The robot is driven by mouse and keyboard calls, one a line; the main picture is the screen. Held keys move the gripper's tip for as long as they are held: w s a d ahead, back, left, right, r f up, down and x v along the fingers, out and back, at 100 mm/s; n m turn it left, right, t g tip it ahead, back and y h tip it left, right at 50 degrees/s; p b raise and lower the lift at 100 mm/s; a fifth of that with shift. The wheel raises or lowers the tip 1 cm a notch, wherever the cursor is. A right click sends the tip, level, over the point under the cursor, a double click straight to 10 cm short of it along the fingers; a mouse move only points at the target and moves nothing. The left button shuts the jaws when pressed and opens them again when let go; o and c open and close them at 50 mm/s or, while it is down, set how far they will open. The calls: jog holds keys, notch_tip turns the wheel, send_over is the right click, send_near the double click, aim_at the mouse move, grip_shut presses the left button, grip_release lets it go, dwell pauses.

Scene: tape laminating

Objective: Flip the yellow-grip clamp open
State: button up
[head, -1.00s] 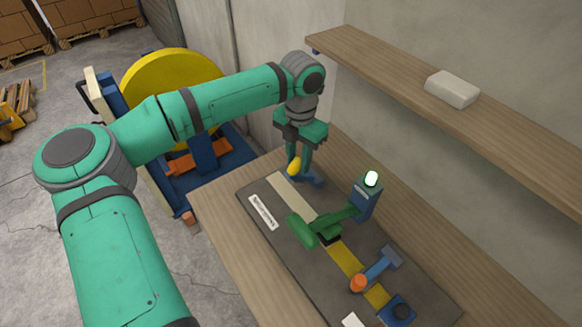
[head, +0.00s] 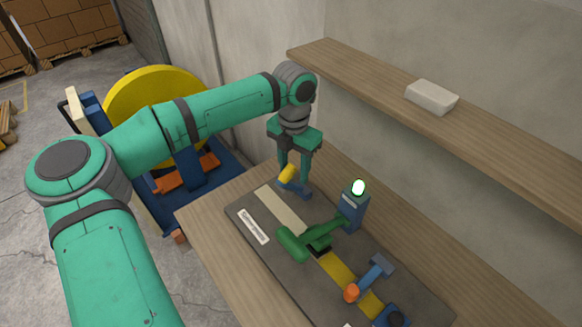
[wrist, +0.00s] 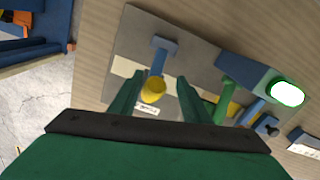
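The yellow-grip clamp has a blue arm and base (head: 298,189) and a yellow grip (head: 287,174), at the far left end of the dark board (head: 240,207). Its grip appears raised off the board, with the arm slanting. My gripper (head: 294,177) points down over it. In the wrist view the fingers (wrist: 157,100) are apart, with the yellow grip (wrist: 152,90) between them, nearer the left finger. A gap shows on the right side of the grip. Whether the left finger touches it I cannot tell.
A green-handled clamp (head: 292,243) lies across the strip beside a blue post with a lit lamp (head: 358,187). An orange-grip clamp (head: 351,293) and a dark blue knob (head: 392,316) are farther along. A shelf (head: 390,88) with a white block (head: 432,96) runs along the wall.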

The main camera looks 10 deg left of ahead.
jog(key=shift+a+r, duration=0.15)
jog(key=shift+a, duration=0.1)
jog(key=shift+r, duration=0.25)
notch_tip(320, 180, up, 10)
jog(key=shift+w, duration=0.1)
dwell(0.5)
